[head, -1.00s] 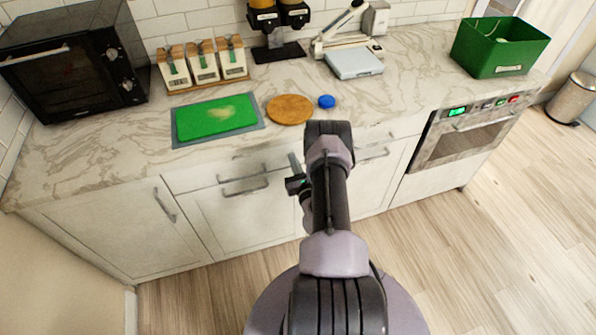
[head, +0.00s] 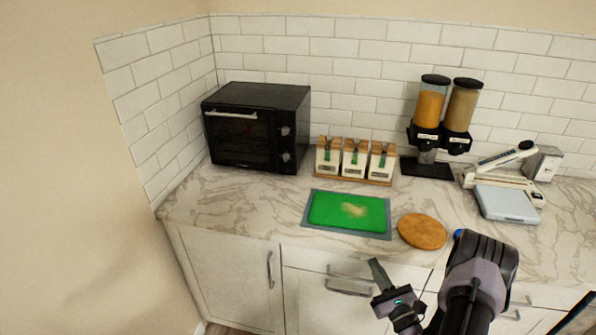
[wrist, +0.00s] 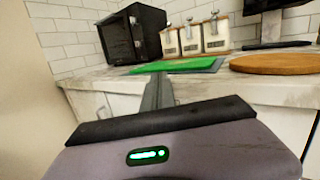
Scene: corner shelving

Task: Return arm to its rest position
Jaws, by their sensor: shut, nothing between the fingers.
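My gripper (head: 379,273) is in front of the counter's front edge in the head view, below the green cutting board. Its fingers are together with nothing between them. In the wrist view the closed fingers (wrist: 157,92) point toward the counter and the green board. My arm is folded at the lower right of the head view and hides part of the drawer fronts and a blue lid (head: 458,234).
The counter (head: 245,212) holds a black oven (head: 240,135), three canisters (head: 354,160), a green cutting board (head: 348,211), a round wooden board (head: 422,231), a cereal dispenser (head: 430,120) and a pale scale (head: 507,204). Drawer handles (head: 348,287) stick out near the gripper.

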